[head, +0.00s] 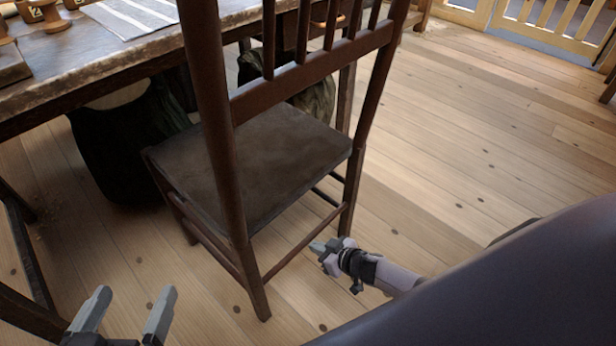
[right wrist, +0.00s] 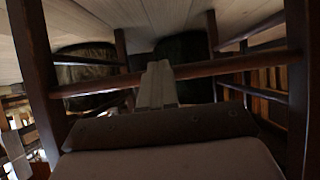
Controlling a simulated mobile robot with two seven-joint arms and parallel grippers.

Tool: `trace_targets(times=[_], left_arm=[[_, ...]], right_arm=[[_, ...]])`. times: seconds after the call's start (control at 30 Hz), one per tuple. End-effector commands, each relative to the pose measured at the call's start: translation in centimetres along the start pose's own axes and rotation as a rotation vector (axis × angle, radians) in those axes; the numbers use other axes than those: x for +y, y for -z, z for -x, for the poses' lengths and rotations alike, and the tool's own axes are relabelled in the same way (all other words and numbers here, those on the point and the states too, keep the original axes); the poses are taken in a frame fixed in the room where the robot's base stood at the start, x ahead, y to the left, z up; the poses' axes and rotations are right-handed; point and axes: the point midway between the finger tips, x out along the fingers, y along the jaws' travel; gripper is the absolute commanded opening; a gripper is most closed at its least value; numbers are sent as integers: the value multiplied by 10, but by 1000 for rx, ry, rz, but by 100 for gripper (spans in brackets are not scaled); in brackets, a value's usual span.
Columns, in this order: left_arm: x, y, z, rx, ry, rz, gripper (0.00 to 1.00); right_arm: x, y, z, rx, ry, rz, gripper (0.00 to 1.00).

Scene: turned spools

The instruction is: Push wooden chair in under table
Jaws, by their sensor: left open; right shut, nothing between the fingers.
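The dark brown wooden chair (head: 280,155) stands upright on the floor with its slatted back nearest me and its seat toward the table (head: 75,75). I cannot tell how far the seat's front reaches under the tabletop. My left gripper (head: 128,312) is open and empty, low at the left, apart from the chair. My right gripper (head: 318,247) is shut and empty, low by the chair's back legs and rung. In the right wrist view its closed fingers (right wrist: 158,72) overlap a chair rung (right wrist: 215,67); contact cannot be told.
A dark sack (head: 130,145) and another sack (head: 313,98) stand on the floor under the table. A striped cloth (head: 135,12) and wooden spools (head: 45,12) lie on the tabletop. A pale wooden railing (head: 555,15) is at the back right. The floor right of the chair is clear.

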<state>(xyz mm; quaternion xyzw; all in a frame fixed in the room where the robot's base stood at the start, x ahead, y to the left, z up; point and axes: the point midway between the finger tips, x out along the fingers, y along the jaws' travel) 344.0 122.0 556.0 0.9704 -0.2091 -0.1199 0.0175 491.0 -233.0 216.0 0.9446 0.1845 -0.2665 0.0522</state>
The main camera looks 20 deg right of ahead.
Motion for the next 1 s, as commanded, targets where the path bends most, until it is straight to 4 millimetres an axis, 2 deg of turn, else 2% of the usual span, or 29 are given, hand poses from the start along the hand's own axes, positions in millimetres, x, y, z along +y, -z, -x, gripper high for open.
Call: trace_targets(times=[0.03,0.47,0.7,1.0], left_arm=[[0,-3,-1,0,0,0,93],[-1,-14,-3,-1,0,1,93],[-1,-11,-2,4,0,0,93],[-1,-12,-3,3,0,0,93]], right_arm=[[-3,7,-7,11,4,0,0],[-2,22,-32,9,4,1,0],[-1,32,-47,7,-1,-1,0],[-2,36,-53,8,3,0,0]])
